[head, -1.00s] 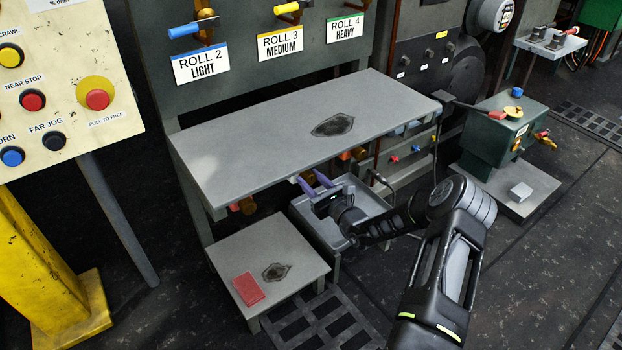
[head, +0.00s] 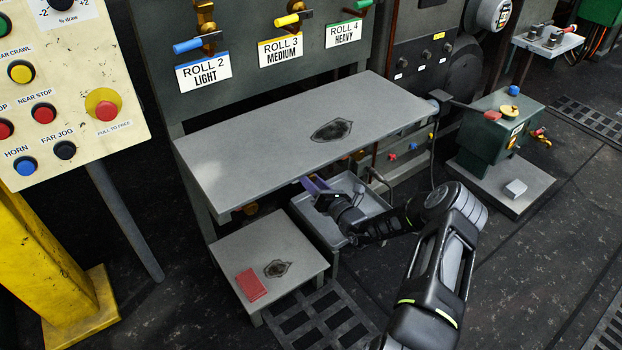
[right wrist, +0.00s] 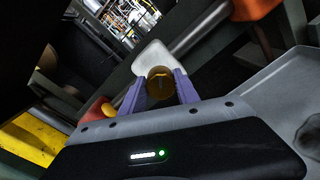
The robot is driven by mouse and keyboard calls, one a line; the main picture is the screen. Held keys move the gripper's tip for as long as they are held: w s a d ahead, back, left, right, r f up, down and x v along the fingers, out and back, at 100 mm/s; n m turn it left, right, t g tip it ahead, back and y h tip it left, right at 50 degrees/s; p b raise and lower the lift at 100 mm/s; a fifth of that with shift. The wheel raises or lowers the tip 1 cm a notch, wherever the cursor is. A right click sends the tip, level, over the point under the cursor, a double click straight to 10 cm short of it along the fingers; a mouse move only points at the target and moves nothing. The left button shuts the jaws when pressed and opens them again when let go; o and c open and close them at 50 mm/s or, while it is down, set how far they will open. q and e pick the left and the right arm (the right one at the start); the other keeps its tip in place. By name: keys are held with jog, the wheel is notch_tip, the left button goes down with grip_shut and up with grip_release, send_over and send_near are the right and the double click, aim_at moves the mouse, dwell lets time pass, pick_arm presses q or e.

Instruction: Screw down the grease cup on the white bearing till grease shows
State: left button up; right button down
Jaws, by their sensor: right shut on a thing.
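The white bearing (right wrist: 152,57) shows in the right wrist view, just beyond my fingertips. The brass-coloured grease cup (right wrist: 160,84) sits in front of it, facing the camera. My right gripper (right wrist: 160,90) has its two purple fingers on either side of the cup and is shut on it. In the head view my right gripper (head: 314,186) reaches under the front edge of the grey table, which hides the bearing and cup there. I cannot make out any grease on the bearing. My left gripper is not in view.
The grey table (head: 240,170) overhangs the gripper. A grey tray (head: 375,205) lies under my right wrist. A low stand (head: 235,245) with a red block (head: 251,285) is to the left. In the wrist view, an orange part (right wrist: 255,8) and a red part (right wrist: 95,108) flank the bearing.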

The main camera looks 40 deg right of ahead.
dwell(0.4)
jog(key=c, duration=0.9)
grip_release()
jog(key=s+p, duration=0.2)
jog(key=s, duration=0.5)
jog(key=shift+s+a+p, duration=0.2)
jog(key=shift+s+p, duration=0.15)
jog(key=shift+s, duration=0.05)
